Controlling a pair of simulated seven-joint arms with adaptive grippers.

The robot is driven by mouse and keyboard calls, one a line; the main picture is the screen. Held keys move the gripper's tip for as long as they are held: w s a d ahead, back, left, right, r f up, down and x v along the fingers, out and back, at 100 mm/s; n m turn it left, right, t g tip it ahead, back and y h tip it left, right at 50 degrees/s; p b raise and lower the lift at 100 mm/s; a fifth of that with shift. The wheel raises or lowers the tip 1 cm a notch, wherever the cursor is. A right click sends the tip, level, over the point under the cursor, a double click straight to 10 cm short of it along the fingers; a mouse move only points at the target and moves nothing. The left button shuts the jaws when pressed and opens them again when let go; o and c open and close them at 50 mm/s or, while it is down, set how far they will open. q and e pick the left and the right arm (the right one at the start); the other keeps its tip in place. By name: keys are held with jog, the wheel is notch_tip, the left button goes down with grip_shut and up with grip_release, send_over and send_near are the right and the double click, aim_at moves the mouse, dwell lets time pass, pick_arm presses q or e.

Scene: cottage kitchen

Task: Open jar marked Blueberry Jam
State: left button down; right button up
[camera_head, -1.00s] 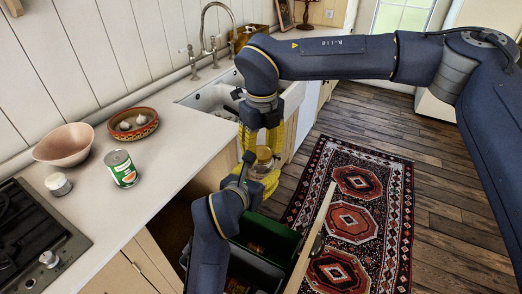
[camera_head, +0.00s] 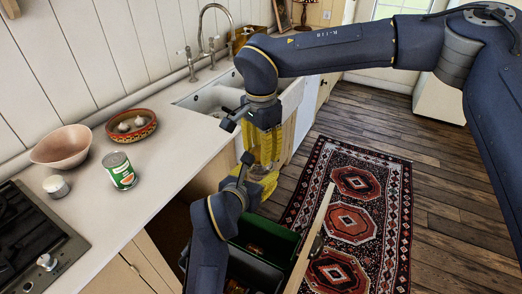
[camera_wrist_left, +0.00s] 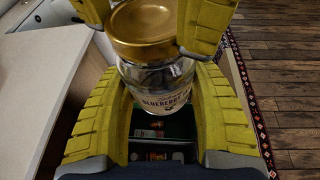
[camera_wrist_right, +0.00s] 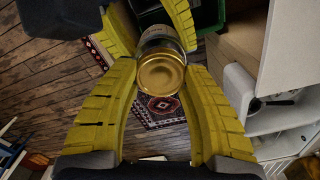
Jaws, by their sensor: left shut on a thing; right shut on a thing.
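The blueberry jam jar (camera_wrist_left: 152,92) is clear glass with a label reading "BLUEBERRY". Its gold lid (camera_wrist_left: 145,22) is on top, and it also shows face-on in the right wrist view (camera_wrist_right: 161,74). My left gripper (camera_head: 262,180) is shut around the jar's glass body from below and holds it upright in the air. My right gripper (camera_head: 265,148) points down from above and is shut on the lid, with its yellow fingers at the lid's sides. In the head view the fingers mostly hide the jar. I cannot tell whether the lid is loose.
A can (camera_head: 120,170), a small white-lidded jar (camera_head: 56,186), a pink bowl (camera_head: 66,147) and a patterned bowl with garlic (camera_head: 131,125) stand on the counter beside the stove (camera_head: 30,240). Below the grippers is a pull-out with a green bin (camera_head: 262,236). A rug (camera_head: 350,222) covers the floor.

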pick_arm(q)
jog(key=shift+r, duration=0.1)
pick_arm(e)
jog(key=n, duration=0.4)
jog(key=shift+w+n, duration=0.1)
jog(key=shift+n, duration=0.3)
jog(key=shift+r, duration=0.45)
jog(key=shift+c, duration=0.2)
jog(key=shift+r, duration=0.65)
jog(key=shift+r, duration=0.15)
